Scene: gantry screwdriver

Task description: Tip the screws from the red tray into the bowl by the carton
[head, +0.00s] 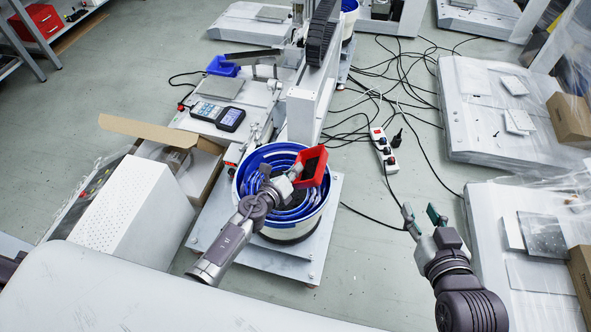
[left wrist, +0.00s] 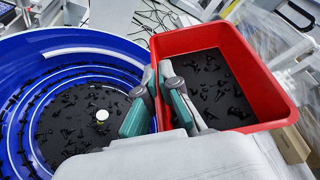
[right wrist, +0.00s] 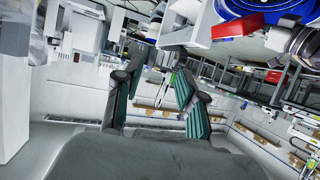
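The red tray (head: 325,165) is at the right rim of the blue-lined bowl (head: 243,180), tilted in the head view. In the left wrist view the tray (left wrist: 275,85) has many black screws on its dark floor, and the bowl (left wrist: 60,45) beside it has many black screws on its floor and steps. My left gripper (head: 297,170) is shut on the tray's wall on the bowl side; its fingers (left wrist: 158,95) are either side of the wall. My right gripper (head: 423,215) is open and empty, right of the bowl. The open carton (head: 205,170) is left of the bowl.
A white perforated box (head: 140,212) stands in front of the carton. A power strip (head: 383,150) and tangled black cables lie on the floor right of the bowl. A gantry column (head: 302,115) rises behind the bowl. A blue bin (head: 223,66) is further back.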

